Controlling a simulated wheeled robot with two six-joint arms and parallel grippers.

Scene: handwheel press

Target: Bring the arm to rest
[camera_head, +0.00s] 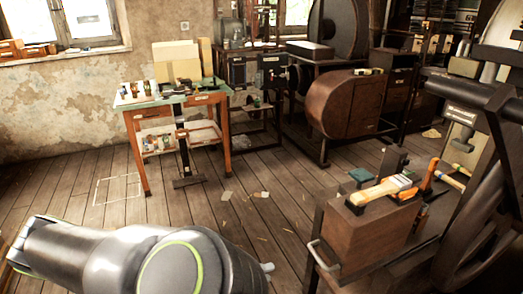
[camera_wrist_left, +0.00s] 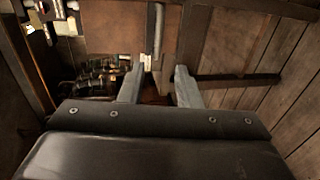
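My left arm (camera_head: 130,258), grey and white with a bright green ring, lies across the lower left of the head view. My left gripper (camera_wrist_left: 159,72) shows in the left wrist view with its two grey fingers apart. Nothing is seen held between them. Beyond the fingertips are brown surfaces and a narrow grey upright bar (camera_wrist_left: 157,30); their distance is hard to judge. The handwheel press (camera_head: 485,215), dark with a large wheel, stands at the right of the head view, partly cut off. My right gripper is in neither view.
A brown block (camera_head: 370,238) with an orange-handled tool (camera_head: 380,190) on top stands beside the press. A small green-topped workbench (camera_head: 215,92) stands at the back. Dark machines line the back right. The plank floor (camera_head: 75,190) is mostly open at left and centre.

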